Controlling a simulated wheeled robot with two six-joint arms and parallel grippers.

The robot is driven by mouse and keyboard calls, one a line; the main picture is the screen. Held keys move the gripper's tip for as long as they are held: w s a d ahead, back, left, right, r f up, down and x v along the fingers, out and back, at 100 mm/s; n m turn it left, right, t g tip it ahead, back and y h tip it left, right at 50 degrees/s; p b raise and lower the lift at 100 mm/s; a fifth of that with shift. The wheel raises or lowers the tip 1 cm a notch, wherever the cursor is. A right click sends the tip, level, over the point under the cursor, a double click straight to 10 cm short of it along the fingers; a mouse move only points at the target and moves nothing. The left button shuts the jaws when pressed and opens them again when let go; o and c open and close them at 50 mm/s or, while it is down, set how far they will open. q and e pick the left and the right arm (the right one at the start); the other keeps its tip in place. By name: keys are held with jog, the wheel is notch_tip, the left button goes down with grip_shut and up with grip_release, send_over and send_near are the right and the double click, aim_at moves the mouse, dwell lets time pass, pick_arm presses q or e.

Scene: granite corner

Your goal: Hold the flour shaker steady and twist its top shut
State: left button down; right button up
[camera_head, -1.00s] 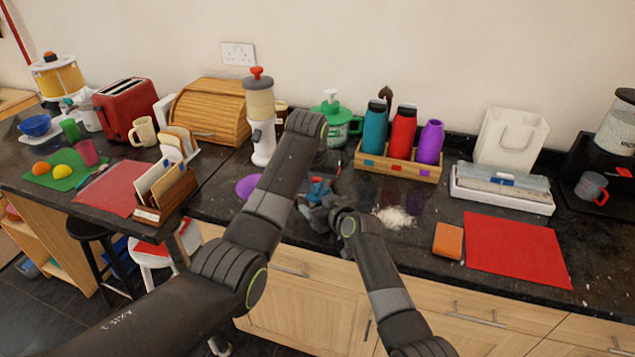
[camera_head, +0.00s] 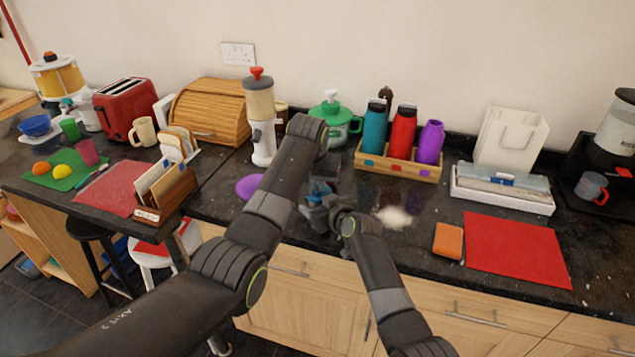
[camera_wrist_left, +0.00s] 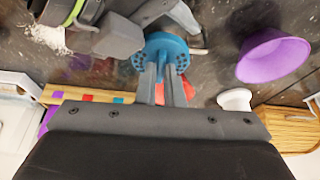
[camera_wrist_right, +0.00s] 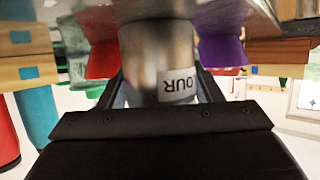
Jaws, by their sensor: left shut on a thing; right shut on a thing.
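The flour shaker has a silvery metal body (camera_wrist_right: 160,50) with a white label showing part of the word FLOUR. My right gripper (camera_wrist_right: 165,90) is shut on this body, with one finger on each side. The shaker's blue top (camera_wrist_left: 167,45), with small dark holes, shows in the left wrist view. My left gripper (camera_wrist_left: 167,72) is shut on the top, its fingers at either side. In the head view, the blue top (camera_head: 320,187) shows only in part; my arms and grippers hide most of the shaker. I cannot tell whether the top is fully shut.
White flour (camera_head: 393,216) lies on the dark counter right of the grippers. A purple bowl (camera_head: 248,187) is close on the left. A wooden rack of bottles (camera_head: 400,170) stands behind. An orange sponge (camera_head: 448,240) and a red mat (camera_head: 515,250) lie right.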

pick_arm(q)
jog(key=n, duration=0.2)
jog(key=n+y, duration=0.1)
jog(key=n, duration=0.1)
jog(key=n+y, duration=0.1)
jog(key=shift+d+n, duration=0.3)
jog(key=shift+n, duration=0.1)
jog(key=shift+w+d+n+g+y, duration=0.15)
jog(key=shift+n+y, duration=0.3)
jog(key=shift+n, duration=0.55)
jog(key=shift+n+g+y, duration=0.15)
jog(key=shift+n+y, duration=0.3)
jog(key=shift+n, duration=0.85)
jog(key=c, duration=1.5)
grip_release()
jog(key=shift+c, duration=0.2)
jog(key=v, duration=1.2)
